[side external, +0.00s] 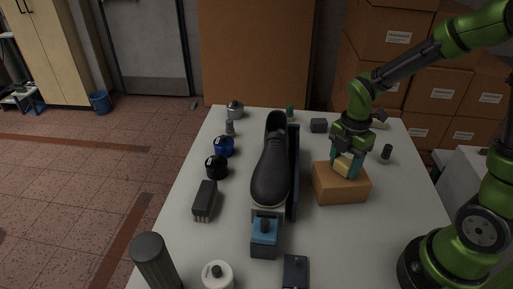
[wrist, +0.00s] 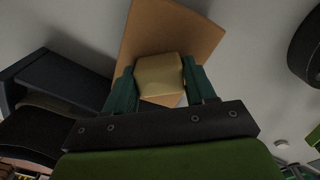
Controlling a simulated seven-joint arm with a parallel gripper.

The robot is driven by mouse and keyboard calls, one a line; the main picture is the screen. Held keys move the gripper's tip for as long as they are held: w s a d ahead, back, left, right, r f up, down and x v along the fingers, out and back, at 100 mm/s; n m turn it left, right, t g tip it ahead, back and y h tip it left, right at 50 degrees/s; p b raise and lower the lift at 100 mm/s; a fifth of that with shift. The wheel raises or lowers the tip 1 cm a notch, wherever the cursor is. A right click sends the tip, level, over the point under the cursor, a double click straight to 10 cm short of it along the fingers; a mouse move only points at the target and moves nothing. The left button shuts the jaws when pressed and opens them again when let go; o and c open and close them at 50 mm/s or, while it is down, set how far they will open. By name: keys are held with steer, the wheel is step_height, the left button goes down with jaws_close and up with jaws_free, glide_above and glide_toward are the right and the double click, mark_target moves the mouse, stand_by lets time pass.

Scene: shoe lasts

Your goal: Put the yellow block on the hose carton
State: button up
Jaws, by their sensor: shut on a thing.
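The yellow block (side external: 343,166) is between the teal fingers of my gripper (side external: 348,165), which is shut on it. In the wrist view the block (wrist: 160,75) sits between both fingertips (wrist: 160,82). A plain orange-brown box, which looks like the hose carton (side external: 341,190), stands on the table right of the shoe. The block is over the carton's top, toward its back part; I cannot tell whether it touches it. In the wrist view the carton (wrist: 165,28) shows behind and beyond the block.
A black shoe (side external: 271,165) on a last stands left of the carton, beside a dark upright panel (side external: 293,170). A brush (side external: 205,200) and blue and black jars (side external: 223,146) are on the left. A small dark cylinder (side external: 387,152) stands right of my gripper.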

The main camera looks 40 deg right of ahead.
mark_target(345, 161)
steer(key=shift+f, duration=0.15)
steer(key=o, duration=1)
step_height(345, 161, up, 12)
steer(key=f, duration=0.1)
steer(key=s+a+r+m+t, duration=0.2)
steer(key=m, duration=0.5)
steer(key=s+a+r+m+t+y, duration=0.1)
steer(key=s+a+r+m+t, duration=0.1)
steer(key=m, duration=0.5)
steer(key=s+a+r+m+t+y, duration=0.1)
steer(key=s+a+r+m+t, duration=0.1)
steer(key=m, duration=0.6)
steer(key=shift+s+a+r+t, duration=0.1)
steer(key=shift+s+a+t, duration=0.15)
steer(key=shift+s+t, duration=0.35)
